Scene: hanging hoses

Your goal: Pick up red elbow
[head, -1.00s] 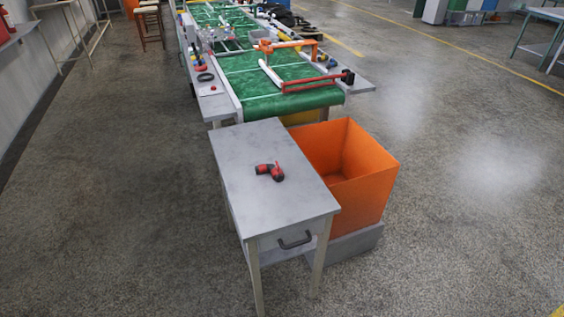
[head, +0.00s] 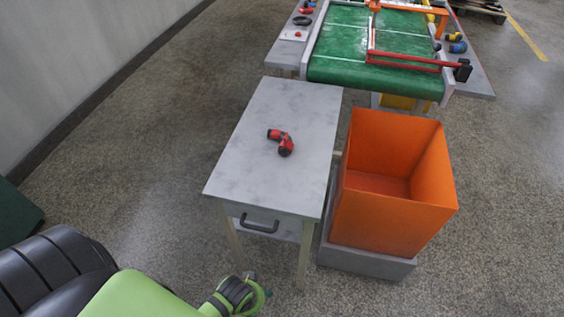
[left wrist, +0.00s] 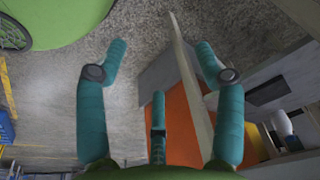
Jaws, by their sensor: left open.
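The red elbow (head: 281,141), a bent red piece with black ends, lies on the small grey table (head: 262,170), a bit above the middle of its top. My left gripper (head: 254,296) shows at the bottom of the head view, in front of the table and well apart from the elbow. In the left wrist view its teal fingers (left wrist: 161,50) are spread open with nothing between them. The elbow cannot be made out in the left wrist view. My right gripper is not in view.
An orange bin (head: 440,190) on a grey base stands right of the table. A green conveyor (head: 372,78) lies behind. The drawer handle (head: 259,223) faces my side. A wall (head: 80,60) runs along the left, with open floor between it and the table.

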